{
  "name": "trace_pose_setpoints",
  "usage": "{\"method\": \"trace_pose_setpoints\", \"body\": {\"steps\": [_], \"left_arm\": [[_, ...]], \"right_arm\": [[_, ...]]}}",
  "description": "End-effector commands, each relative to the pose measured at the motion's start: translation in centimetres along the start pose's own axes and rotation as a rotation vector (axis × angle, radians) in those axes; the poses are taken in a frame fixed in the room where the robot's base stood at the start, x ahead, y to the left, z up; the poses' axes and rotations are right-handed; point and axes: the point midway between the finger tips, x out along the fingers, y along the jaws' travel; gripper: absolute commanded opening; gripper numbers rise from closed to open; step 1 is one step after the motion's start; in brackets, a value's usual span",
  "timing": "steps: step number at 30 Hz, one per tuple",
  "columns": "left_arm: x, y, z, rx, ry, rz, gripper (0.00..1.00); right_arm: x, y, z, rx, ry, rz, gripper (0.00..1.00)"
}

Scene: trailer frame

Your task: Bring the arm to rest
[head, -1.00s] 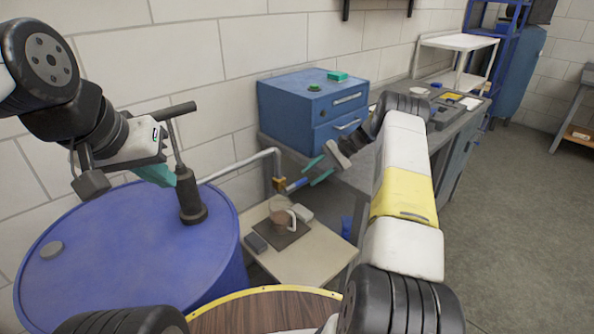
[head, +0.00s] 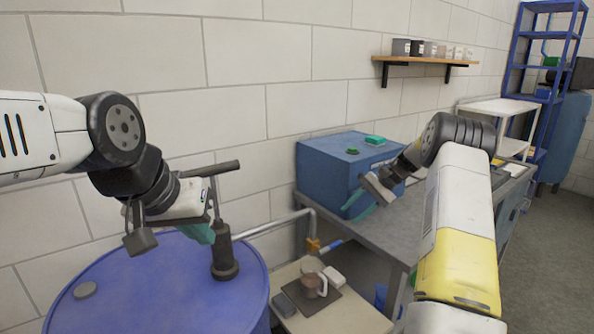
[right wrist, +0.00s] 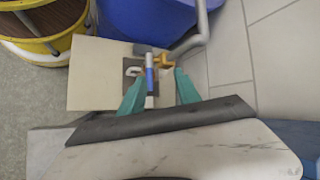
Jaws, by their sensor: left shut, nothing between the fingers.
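My left gripper (head: 203,234), with teal fingers, is shut and empty beside the dark hand pump (head: 224,252) on the blue drum (head: 150,285); whether it touches the pump I cannot tell. My right gripper (head: 357,206) hangs in front of the blue cabinet, above and right of the pipe's end. In the right wrist view its two teal fingers (right wrist: 158,93) stand apart. The brass valve (head: 313,245) with its blue-and-white outlet (head: 332,245) shows between them in that view, apparently beyond the tips.
A glass jug (head: 313,284) stands on a dark mat on the small pale table (head: 345,318), below the pipe. The blue cabinet (head: 335,160) sits on a grey workbench (head: 405,225). A wall shelf (head: 425,61) holds several small containers. Open floor (head: 550,250) lies at the right.

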Motion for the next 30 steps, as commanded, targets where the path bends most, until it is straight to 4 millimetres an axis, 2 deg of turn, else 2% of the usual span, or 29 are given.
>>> {"method": "trace_pose_setpoints", "body": {"steps": [1,6,14,18,23,30], "left_arm": [[0.0,0.0,0.0,0.0,0.0,0.0,0.0],[0.0,0.0,0.0,0.0,0.0,0.0,0.0],[0.0,0.0,0.0,0.0,0.0,0.0,0.0],[0.0,0.0,0.0,0.0,0.0,0.0,0.0],[0.0,0.0,0.0,0.0,0.0,0.0,0.0],[0.0,0.0,0.0,0.0,0.0,0.0,0.0]], "right_arm": [[-1.2,-1.1,1.9,-0.032,0.026,0.023,0.39],[-4.2,-3.1,7.6,-0.132,0.111,0.095,0.39],[-7.7,-4.1,16.9,-0.292,0.244,0.19,0.39],[-9.0,-3.5,21.8,-0.381,0.316,0.234,0.39],[-9.9,-1.9,27.2,-0.489,0.4,0.277,0.39],[-10.1,1.9,34.0,-0.653,0.526,0.329,0.39]]}}
